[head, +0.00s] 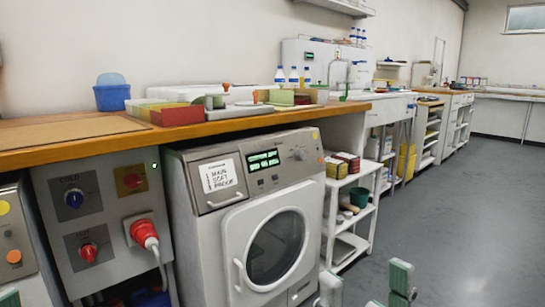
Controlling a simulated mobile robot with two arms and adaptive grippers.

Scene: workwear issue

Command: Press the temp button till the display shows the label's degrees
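A washing machine (208,242) with a round door stands under the wooden counter. A white label (218,176) with handwriting is on its drawer front; I cannot read it reliably. A dark display (263,160) with green characters sits right of the label; its characters are too small to read. Small buttons (267,179) sit below the display; I cannot tell which is temp. My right gripper (365,283) is low at the bottom edge, its green-padded fingers apart and empty, away from the machine.
A grey panel (105,215) with knobs and a red plug is left of the machine. A white shelf rack (352,220) with boxes stands right of it. Trays and a blue tub (112,92) are on the counter (70,135). The grey floor at right is clear.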

